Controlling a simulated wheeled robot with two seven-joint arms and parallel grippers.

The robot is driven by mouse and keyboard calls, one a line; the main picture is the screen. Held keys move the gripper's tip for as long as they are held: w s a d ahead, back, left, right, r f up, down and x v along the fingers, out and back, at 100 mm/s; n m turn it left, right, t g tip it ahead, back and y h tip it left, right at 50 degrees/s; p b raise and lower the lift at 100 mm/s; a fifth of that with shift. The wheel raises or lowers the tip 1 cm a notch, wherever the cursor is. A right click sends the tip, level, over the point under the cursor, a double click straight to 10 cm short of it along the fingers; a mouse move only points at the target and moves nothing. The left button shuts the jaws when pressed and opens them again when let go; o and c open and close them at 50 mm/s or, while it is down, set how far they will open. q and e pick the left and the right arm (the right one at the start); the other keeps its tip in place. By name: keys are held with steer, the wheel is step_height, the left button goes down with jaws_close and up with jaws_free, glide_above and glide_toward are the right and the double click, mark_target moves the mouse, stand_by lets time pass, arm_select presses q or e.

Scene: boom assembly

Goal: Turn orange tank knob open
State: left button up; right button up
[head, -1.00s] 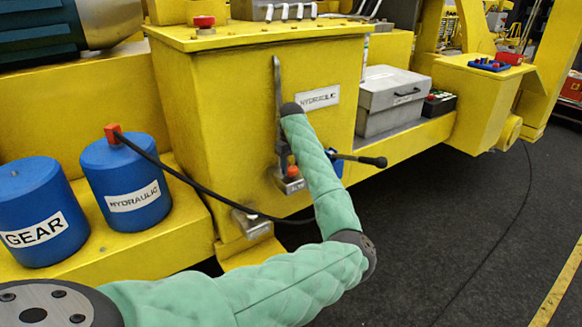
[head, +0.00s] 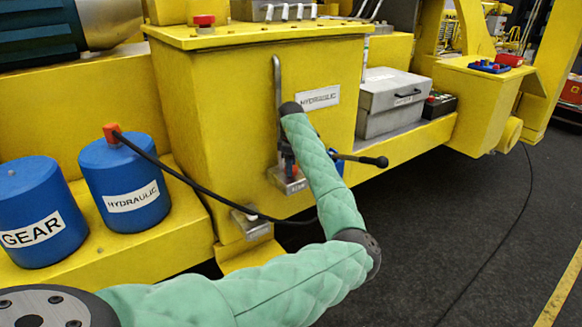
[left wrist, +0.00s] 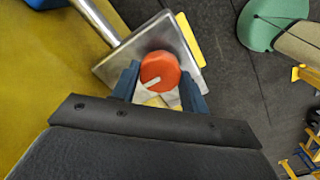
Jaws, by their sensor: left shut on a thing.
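The orange tank knob (left wrist: 160,70) is round with a pale bar marked on its face. It sits on a metal plate (left wrist: 119,67) at the end of a metal pipe, low on the front of the yellow hydraulic tank (head: 205,130). My left gripper (left wrist: 159,85) is shut on the knob, with one dark finger on either side of it. In the head view my green-sleeved left arm reaches in front of the tank, and the knob is mostly hidden behind the fingers. My right gripper is not in view.
Blue canisters labelled GEAR (head: 30,205) and HYDRAULIC (head: 122,180) stand on the yellow ledge at left. A black hose (head: 185,180) with an orange end droops near the tank.

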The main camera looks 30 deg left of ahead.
arm_select(q)
steer(key=shift+r, duration=0.15)
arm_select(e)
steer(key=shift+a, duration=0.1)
arm_select(q)
steer(key=o, duration=1)
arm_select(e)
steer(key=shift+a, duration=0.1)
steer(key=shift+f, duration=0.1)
arm_select(q)
steer(key=shift+r+b, duration=0.2)
steer(key=shift+b, duration=0.1)
steer(key=shift+r+b, duration=0.35)
step_height(320, 180, up, 6)
steer(key=shift+w+f+b, duration=0.15)
steer(key=shift+f+b, duration=0.1)
steer(key=shift+b, duration=0.95)
steer(key=shift+r, duration=0.55)
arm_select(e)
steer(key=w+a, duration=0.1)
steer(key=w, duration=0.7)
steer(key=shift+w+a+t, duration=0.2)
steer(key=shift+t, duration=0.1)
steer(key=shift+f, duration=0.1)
